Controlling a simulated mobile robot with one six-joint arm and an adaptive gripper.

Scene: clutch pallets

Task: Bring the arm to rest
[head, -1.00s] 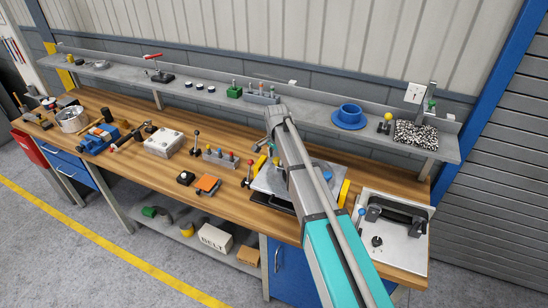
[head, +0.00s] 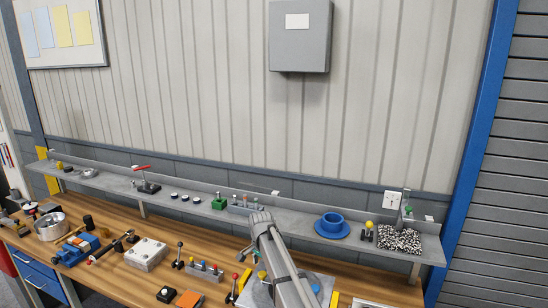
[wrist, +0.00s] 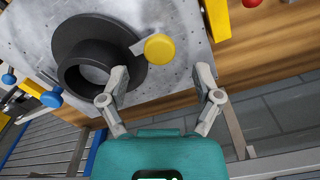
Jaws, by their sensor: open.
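My gripper (wrist: 162,80) is open in the wrist view, with nothing between its fingers. It is above the edge of a grey metal plate (wrist: 190,50). A dark flanged ring (wrist: 80,45) lies on the plate to the left of the fingers, and a yellow knob (wrist: 159,48) shows just beyond them. I cannot tell whether the left finger touches the ring. In the head view my arm (head: 280,265) reaches up from the bottom edge over the bench, its upper end in front of the shelf. The gripper is not visible there.
The wooden bench (head: 130,285) holds a grey box (head: 146,254), a blue vise (head: 76,249) and levers. The shelf (head: 290,222) behind carries a blue flanged part (head: 332,224) and a speckled tray (head: 399,240). A grey cabinet (head: 300,37) hangs on the wall.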

